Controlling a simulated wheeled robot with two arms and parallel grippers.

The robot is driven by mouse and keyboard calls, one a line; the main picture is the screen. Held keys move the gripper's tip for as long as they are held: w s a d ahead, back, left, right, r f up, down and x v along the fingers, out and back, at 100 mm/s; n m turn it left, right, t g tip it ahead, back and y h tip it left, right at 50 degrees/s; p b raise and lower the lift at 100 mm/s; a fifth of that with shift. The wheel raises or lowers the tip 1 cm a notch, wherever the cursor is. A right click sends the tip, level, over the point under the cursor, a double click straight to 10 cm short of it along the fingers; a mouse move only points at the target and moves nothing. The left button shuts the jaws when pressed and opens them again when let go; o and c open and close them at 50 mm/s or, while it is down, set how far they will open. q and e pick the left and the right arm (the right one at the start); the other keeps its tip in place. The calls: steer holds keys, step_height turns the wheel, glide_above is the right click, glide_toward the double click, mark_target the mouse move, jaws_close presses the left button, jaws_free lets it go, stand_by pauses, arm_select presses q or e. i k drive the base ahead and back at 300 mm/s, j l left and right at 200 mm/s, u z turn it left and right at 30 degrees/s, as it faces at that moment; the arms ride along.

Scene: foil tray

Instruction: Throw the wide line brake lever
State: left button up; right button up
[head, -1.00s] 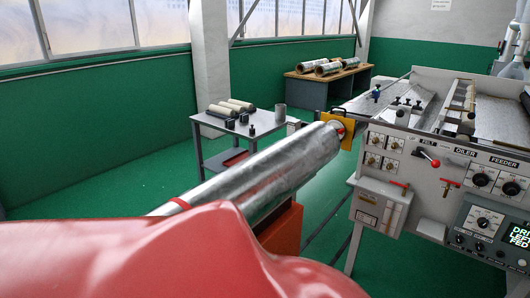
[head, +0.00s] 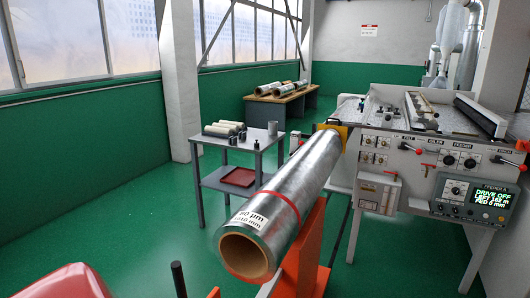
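No lever in view carries a readable brake label, so I cannot tell which one is the wide line brake lever. A black upright bar (head: 178,280) stands at the bottom edge, left of the foil roll; its lower part is cut off. A lever with a red ball (head: 406,147) sits on the front panel of the machine. The big silver foil roll (head: 305,186) lies on an orange stand (head: 306,245), its open cardboard core facing me. Neither of my grippers is in view.
The machine's control box (head: 474,202) shows DRIVE OFF in green. A grey side table (head: 238,150) with small rolls stands behind the foil roll. A wooden bench (head: 283,112) with more rolls is at the back. The green floor (head: 130,215) at left is clear.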

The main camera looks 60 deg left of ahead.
mark_target(301, 144)
steer(key=k+j, duration=0.2)
steer(key=j, duration=0.15)
steer(key=k+j+u, duration=0.15)
steer(key=k+j, duration=0.3)
steer(key=j, duration=0.25)
steer(key=k+j+u, duration=0.1)
steer(key=j, duration=0.25)
steer(key=k+j+u, duration=0.1)
steer(key=k+j, duration=0.2)
steer(key=j+u, duration=0.1)
steer(key=j, duration=0.5)
steer(key=i+j, duration=0.15)
steer(key=j, duration=0.4)
steer(key=i+j+u, duration=0.15)
steer(key=j, duration=0.45)
steer(key=i+j, duration=0.8)
steer(key=i, duration=0.15)
steer(key=k+j+u, duration=0.05)
